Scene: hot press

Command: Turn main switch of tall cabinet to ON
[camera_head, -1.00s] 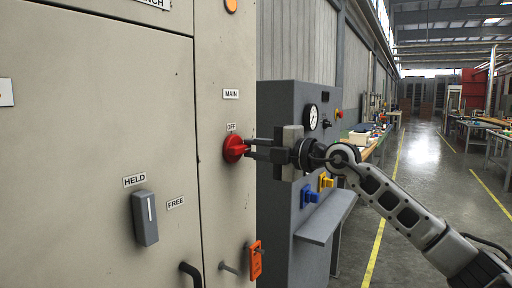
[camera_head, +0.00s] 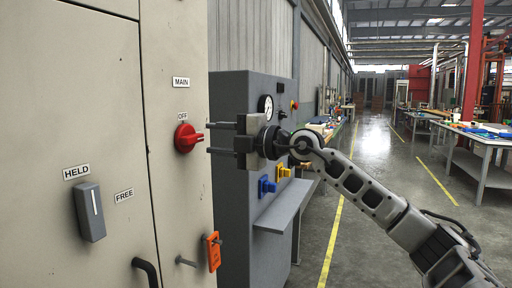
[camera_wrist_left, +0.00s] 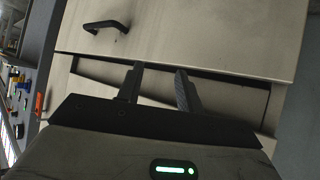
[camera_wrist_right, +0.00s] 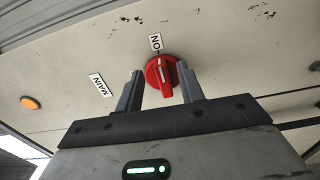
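The red main switch knob (camera_head: 186,138) is on the tall beige cabinet (camera_head: 105,130), below the MAIN and OFF labels, its handle pointing right. In the right wrist view, the white line on the knob (camera_wrist_right: 161,75) lies roughly in line with the ON label (camera_wrist_right: 155,43). My right gripper (camera_head: 209,138) is open just right of the knob, its fingertips above and below the handle's end, seemingly apart from it. My left gripper (camera_wrist_left: 157,80) is open and empty in front of a beige panel with a black handle (camera_wrist_left: 105,26); it is not in the head view.
A grey console (camera_head: 243,190) with gauge and blue and yellow knobs stands behind my right gripper. Open floor (camera_head: 375,220) lies to the right.

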